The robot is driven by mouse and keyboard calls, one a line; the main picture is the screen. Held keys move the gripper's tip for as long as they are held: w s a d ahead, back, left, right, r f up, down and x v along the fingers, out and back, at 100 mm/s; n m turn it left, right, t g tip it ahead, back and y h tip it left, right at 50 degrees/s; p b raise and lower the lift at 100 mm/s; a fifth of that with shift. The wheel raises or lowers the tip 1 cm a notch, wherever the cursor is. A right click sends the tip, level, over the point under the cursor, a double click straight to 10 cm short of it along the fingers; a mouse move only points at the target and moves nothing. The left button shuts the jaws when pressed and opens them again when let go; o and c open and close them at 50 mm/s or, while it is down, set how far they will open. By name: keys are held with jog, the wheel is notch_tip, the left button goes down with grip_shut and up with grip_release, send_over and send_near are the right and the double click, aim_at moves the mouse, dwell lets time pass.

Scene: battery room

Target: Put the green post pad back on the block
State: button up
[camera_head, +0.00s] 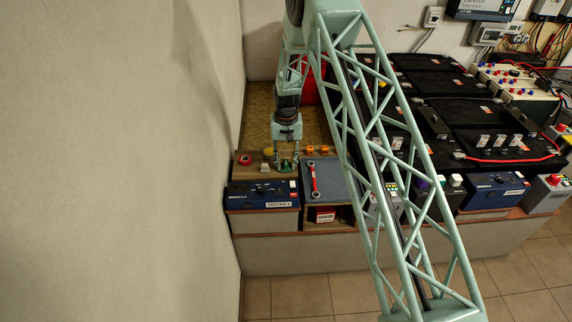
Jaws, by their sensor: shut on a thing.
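My gripper (286,163) points down at the left end of the bench. Its jaws are shut on the small green pad (286,169), which shows low between the fingertips. The pad is at or just above a brown wooden surface (244,174); I cannot tell whether it touches it. I cannot make out for certain which part is the block. A red ring (245,160) and a small pale piece (265,168) lie just left of the gripper.
A blue tester box (262,195) stands in front. A grey mat with a red wrench (314,180) lies to the right. Orange pieces (310,150) are behind it. Black batteries (440,84) fill the right side. A wall (120,160) closes off the left.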

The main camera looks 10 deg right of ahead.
aim_at(286, 162)
jog(key=shift+f, duration=0.1)
dwell(0.3)
jog(key=o, duration=0.9)
jog(key=shift+r+p, duration=0.8)
jog(key=shift+r, duration=5.35)
